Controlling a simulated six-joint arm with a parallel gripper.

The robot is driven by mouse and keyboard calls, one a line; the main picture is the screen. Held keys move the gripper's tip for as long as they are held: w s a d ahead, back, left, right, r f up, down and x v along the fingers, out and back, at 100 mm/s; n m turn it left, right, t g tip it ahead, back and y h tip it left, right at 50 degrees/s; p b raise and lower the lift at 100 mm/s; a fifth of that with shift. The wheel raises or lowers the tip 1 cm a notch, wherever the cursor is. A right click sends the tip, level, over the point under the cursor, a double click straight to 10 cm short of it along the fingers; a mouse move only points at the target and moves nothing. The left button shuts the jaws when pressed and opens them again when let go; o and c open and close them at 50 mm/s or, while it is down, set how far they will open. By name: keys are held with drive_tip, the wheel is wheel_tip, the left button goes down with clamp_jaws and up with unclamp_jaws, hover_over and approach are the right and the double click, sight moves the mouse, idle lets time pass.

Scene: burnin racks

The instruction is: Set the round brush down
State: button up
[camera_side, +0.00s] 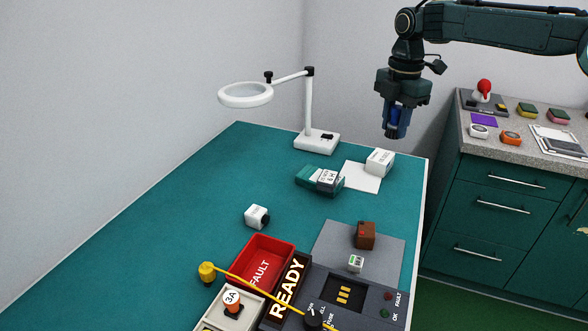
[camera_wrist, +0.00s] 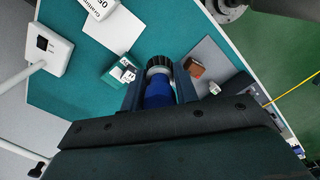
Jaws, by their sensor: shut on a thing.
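The round brush (camera_wrist: 158,92) has a blue body and a dark round end with a paler ring. My gripper (camera_wrist: 160,88) is shut on it, a finger on each side. In the side view my gripper (camera_side: 397,122) hangs at the upper right with the brush's dark end pointing down. The brush is held in the air, well above the teal table (camera_side: 180,190), near its far right corner. Much of the brush's body is hidden by the fingers in the side view.
A magnifier lamp (camera_side: 316,140), a teal box (camera_side: 310,178), a white box (camera_side: 380,162) and a paper sheet (camera_side: 359,178) stand at the back. A red FAULT bin (camera_side: 262,252), a brown block (camera_side: 365,235) and a test panel are nearer. The table's left is clear.

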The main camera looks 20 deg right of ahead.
sight(392, 203)
drive_tip(key=shift+s+d, duration=0.25)
drive_tip(key=shift+d, duration=0.75)
drive_tip(key=shift+s+d, duration=0.2)
drive_tip(key=shift+d, duration=0.75)
drive_tip(key=shift+f, duration=0.15)
wheel_tip(392, 203, down, 20)
drive_tip(key=shift+r, duration=0.15)
drive_tip(key=o, duration=1)
drive_tip(key=shift+c, duration=0.2)
wheel_tip(392, 203, up, 12)
